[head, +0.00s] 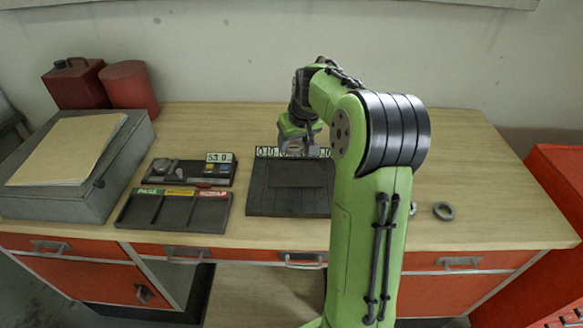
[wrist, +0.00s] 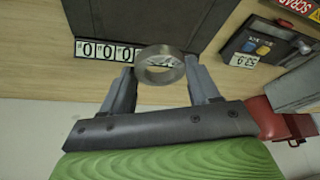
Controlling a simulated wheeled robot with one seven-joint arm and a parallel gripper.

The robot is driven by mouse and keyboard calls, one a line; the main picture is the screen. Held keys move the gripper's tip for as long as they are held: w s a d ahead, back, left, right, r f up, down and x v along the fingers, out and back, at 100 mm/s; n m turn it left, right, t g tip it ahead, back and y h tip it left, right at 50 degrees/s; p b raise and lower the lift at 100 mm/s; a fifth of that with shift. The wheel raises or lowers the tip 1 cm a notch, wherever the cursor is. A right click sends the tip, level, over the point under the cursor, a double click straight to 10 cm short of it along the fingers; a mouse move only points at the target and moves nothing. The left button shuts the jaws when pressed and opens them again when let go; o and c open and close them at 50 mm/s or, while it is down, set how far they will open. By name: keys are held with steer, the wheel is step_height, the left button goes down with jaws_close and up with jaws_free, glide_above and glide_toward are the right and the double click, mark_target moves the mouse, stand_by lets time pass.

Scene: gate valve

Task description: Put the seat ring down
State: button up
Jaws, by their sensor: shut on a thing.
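My gripper (wrist: 160,82) is shut on a grey metal ring (wrist: 160,54), which I take to be the seat ring. In the wrist view the ring sits between the two fingertips with its hole facing the camera. In the head view my gripper (head: 298,140) is above the back edge of a dark flat plate (head: 285,205) with a row of digit counters (head: 268,152). The counters also show in the wrist view (wrist: 105,50), just left of the ring. I cannot tell the gap between ring and plate. Another grey ring (head: 443,212) lies on the bench at right.
A dark tray (head: 172,227) with three compartments, labelled green, yellow and red, stands left of the plate. Behind it is a device (head: 190,172) with a small display. A grey case (head: 95,185) and red cans (head: 130,88) fill the left. Bench at right (head: 475,165) is mostly clear.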

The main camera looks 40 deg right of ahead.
mark_target(294, 172)
steer(key=f+b, duration=0.1)
steer(key=f, duration=0.8)
steer(key=shift+s+d+b, duration=0.15)
steer(key=shift+d+b, duration=0.05)
steer(key=shift+b, duration=0.2)
steer(key=o, duration=1.2)
steer(key=d+p+v, duration=0.1)
steer(key=p+v, duration=0.1)
steer(key=v, duration=1)
steer(key=s+a+r, duration=0.3)
steer(key=a, duration=0.4)
steer(key=s+a, duration=0.5)
steer(key=s, duration=0.1)
steer(key=s+a+n+t, duration=0.1)
steer(key=s+a, duration=0.4)
steer(key=s, duration=0.2)
steer(key=s+a+n+y, duration=0.1)
steer(key=s+a, duration=0.4)
steer(key=s, duration=0.2)
steer(key=shift+f, duration=0.2)
